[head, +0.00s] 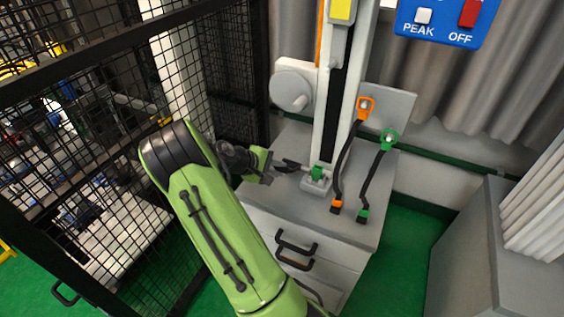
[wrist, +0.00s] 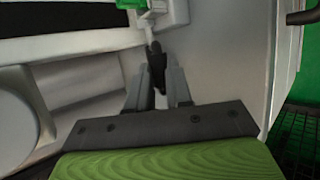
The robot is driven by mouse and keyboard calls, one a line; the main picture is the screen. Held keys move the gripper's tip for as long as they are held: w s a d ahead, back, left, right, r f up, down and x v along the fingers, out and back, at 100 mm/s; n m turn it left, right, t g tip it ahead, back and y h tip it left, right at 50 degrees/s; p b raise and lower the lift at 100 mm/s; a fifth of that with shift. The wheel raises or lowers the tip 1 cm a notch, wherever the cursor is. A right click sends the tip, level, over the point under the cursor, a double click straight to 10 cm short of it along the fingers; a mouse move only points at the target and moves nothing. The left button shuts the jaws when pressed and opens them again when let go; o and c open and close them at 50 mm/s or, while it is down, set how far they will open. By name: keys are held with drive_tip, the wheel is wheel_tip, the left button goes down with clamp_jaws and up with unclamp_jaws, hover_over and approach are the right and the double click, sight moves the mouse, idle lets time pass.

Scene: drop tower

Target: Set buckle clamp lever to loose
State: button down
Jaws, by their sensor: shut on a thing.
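The buckle clamp (head: 316,184) is a small grey-white block at the foot of the white tower, with a green piece (head: 317,172) on it. My gripper (head: 297,164) reaches in from the left, just beside the clamp. In the wrist view the clamp's lever (wrist: 157,56) is a thin light arm with a black grip, and it runs out from the clamp toward my gripper (wrist: 158,72). The grip sits between my two grey fingers, which are shut on it. The green piece also shows at the top of the wrist view (wrist: 131,4). The fingers partly hide the grip.
The grey cabinet top (head: 350,233) carries the tower (head: 327,110). Orange (head: 345,160) and green (head: 375,175) connectors with black cables stand right of the clamp. A round white wheel (head: 291,86) is behind my gripper. A black mesh fence (head: 100,100) stands left.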

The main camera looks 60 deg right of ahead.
drive_tip(key=f, duration=0.1)
drive_tip(key=a+f, duration=0.1)
drive_tip(key=shift+s+a+f, duration=0.1)
drive_tip(key=shift+s+f, duration=0.05)
drive_tip(key=shift+f, duration=0.15)
drive_tip(key=shift+a+f, duration=0.15)
drive_tip(key=shift+f, duration=0.4)
drive_tip(key=shift+a+f, duration=0.15)
drive_tip(key=shift+f, duration=0.35)
drive_tip(key=shift+s+a+f+b, duration=0.15)
drive_tip(key=shift+a+f+b, duration=0.15)
drive_tip(key=shift+f, duration=0.2)
drive_tip(key=c, duration=1.5)
unclamp_jaws()
drive_tip(key=o, duration=0.5)
drive_tip(key=shift+d+f, duration=0.15)
drive_tip(key=shift+d, duration=0.1)
drive_tip(key=shift+r, duration=0.25)
